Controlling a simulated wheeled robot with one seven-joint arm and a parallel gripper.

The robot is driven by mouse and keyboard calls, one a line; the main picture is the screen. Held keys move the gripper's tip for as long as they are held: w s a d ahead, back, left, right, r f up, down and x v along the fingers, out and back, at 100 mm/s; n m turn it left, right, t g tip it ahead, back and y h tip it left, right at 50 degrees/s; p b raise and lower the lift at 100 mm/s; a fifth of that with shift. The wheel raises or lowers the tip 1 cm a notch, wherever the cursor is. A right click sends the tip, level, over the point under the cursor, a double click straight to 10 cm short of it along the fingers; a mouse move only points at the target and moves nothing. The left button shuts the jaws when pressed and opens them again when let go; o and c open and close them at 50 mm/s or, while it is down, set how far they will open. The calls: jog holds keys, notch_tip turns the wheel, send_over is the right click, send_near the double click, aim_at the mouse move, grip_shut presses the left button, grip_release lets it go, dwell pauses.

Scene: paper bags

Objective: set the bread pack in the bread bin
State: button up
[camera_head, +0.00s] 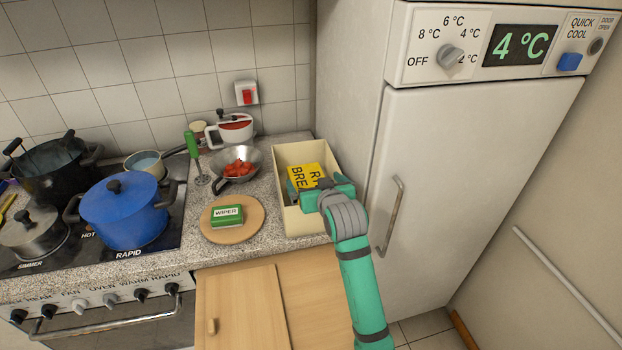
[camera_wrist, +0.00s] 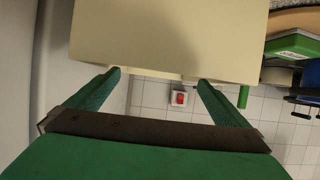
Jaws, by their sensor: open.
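The bread pack (camera_head: 305,174), yellow with black lettering, is inside the cream bread bin (camera_head: 287,222), tilted against the far part of its interior. My gripper (camera_head: 317,186) is open at the bin's right side and overlaps the lower part of the pack in the head view. In the wrist view, the open fingers (camera_wrist: 160,77) frame the edge of the cream bin (camera_wrist: 170,40); no pack shows between them. Whether a finger touches the pack cannot be told, and the pack's lower end is hidden.
The fridge (camera_head: 465,180) stands close on the bin's right. To the left, a round wooden board (camera_head: 247,232) bears a green wiper box (camera_head: 227,216).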

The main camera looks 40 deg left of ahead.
jog(key=v, duration=0.5)
jog(key=shift+s+d+r, duration=0.15)
jog(key=shift+s+d, duration=0.1)
jog(key=shift+d, duration=0.05)
jog(key=shift+w, duration=0.1)
